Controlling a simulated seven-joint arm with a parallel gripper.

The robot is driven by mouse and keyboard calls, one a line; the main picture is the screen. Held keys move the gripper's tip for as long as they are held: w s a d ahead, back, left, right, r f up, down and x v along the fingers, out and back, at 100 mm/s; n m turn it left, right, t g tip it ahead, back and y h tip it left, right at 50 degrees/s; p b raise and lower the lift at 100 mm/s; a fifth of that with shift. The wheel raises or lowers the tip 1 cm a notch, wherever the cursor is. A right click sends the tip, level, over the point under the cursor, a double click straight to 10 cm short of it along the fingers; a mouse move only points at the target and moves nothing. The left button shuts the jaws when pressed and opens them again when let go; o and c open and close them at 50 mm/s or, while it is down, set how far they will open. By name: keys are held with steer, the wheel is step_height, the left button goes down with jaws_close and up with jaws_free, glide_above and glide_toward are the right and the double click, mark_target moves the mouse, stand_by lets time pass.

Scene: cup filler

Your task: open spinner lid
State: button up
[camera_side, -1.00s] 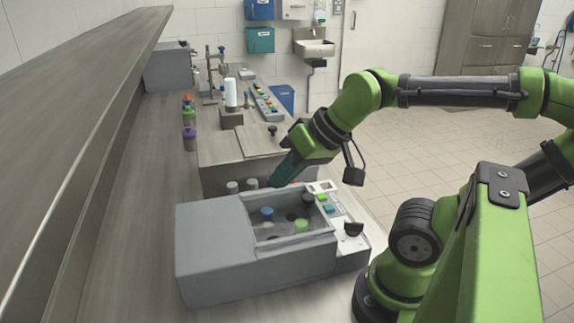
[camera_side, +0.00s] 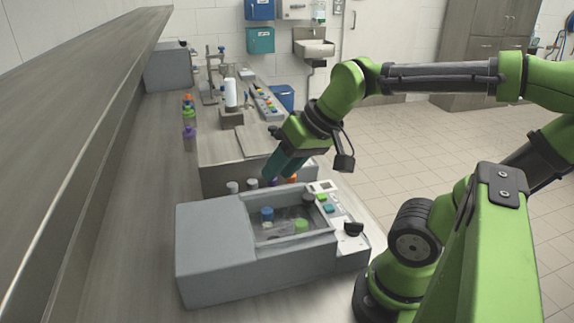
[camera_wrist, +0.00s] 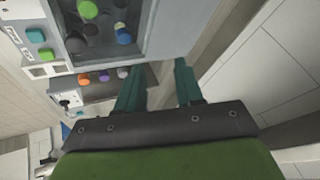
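The spinner is a grey box machine (camera_side: 215,255) at the front of the bench. Its recessed window (camera_side: 290,235) shows blue, green and dark caps inside. Whether a clear lid covers the window I cannot tell for sure. My gripper (camera_side: 280,172) hovers above and behind the spinner's far edge, touching nothing I can see. In the wrist view its two teal fingers (camera_wrist: 158,82) are apart with nothing between them. The spinner's window (camera_wrist: 148,25) shows there at the top, ahead of the fingers.
A control panel (camera_side: 347,229) with buttons and a dark knob lies right of the window. Just behind the spinner stand several capped tubes, one orange (camera_side: 293,179). Colored bottles (camera_side: 189,133) stand at the left. The bench strip left of the spinner is clear.

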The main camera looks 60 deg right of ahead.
mark_target(308, 196)
steer(key=o, duration=0.3)
steer(key=d+r+g, duration=0.1)
steer(key=d, duration=0.1)
steer(key=d+r+n+g+h, duration=0.1)
steer(key=d, duration=0.2)
steer(key=w+d+r+n+g, duration=0.1)
steer(key=d+g, duration=0.1)
steer(key=shift+d+r+h, duration=0.2)
steer(key=shift+d+h, duration=0.1)
steer(key=shift+o, duration=0.2)
steer(key=s+f+n+g, duration=0.1)
steer(key=f, duration=0.8)
steer(key=s+d+f+n+g, duration=0.1)
steer(key=f, duration=0.4)
steer(key=shift+s+d+n+g, duration=0.1)
steer(key=shift+s+n+g, duration=0.2)
jaws_close()
